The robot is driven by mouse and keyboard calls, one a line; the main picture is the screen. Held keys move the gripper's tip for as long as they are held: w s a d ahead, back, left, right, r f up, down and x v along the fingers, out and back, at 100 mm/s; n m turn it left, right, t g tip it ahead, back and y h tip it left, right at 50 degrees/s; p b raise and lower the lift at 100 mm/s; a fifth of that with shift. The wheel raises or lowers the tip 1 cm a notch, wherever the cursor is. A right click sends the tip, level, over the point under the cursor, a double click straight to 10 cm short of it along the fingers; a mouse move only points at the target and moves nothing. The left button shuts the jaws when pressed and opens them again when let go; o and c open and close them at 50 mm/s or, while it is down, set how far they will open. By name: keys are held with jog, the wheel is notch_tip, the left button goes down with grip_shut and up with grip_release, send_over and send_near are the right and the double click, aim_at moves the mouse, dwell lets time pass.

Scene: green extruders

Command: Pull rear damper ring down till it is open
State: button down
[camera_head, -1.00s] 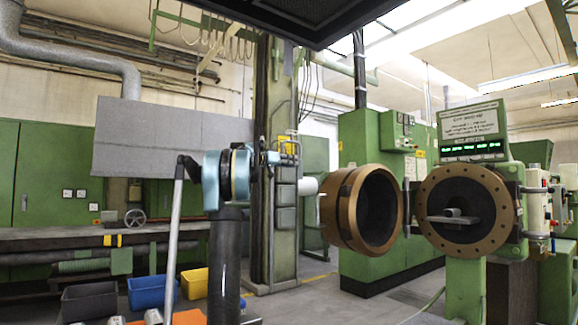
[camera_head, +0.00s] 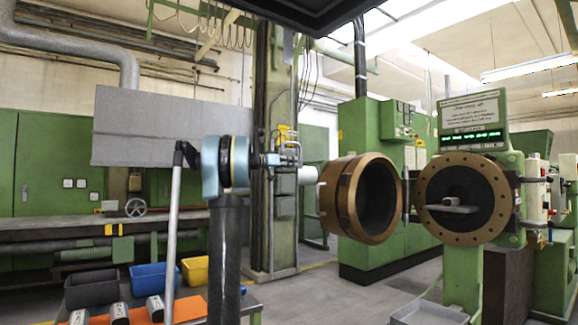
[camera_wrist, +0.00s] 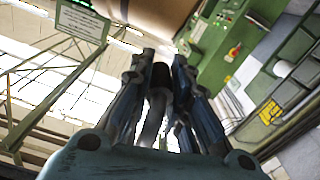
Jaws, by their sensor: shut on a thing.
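In the wrist view my gripper (camera_wrist: 160,100) has its two blue-grey fingers close together around a dark, curved piece (camera_wrist: 153,115). This piece looks like part of the rear damper ring; most of it is hidden by the fingers. In the head view my gripper (camera_head: 268,159) is small and partly hidden behind my blue arm joint, near grey bent pipes in front of the green column. I cannot tell in the head view where the ring itself is or how far it is turned.
A brown open barrel (camera_head: 345,200) and a brown bolted flange (camera_head: 490,200) stand to the right. A grey tray (camera_head: 430,314) is at the lower right.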

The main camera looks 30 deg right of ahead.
jog(key=c, duration=1.6)
grip_release()
jog(key=shift+f, duration=0.25)
jog(key=shift+o, duration=0.7)
jog(key=shift+w+f, duration=0.1)
jog(key=shift+w, duration=0.05)
jog(key=s+a, duration=0.1)
jog(key=a, duration=1.1)
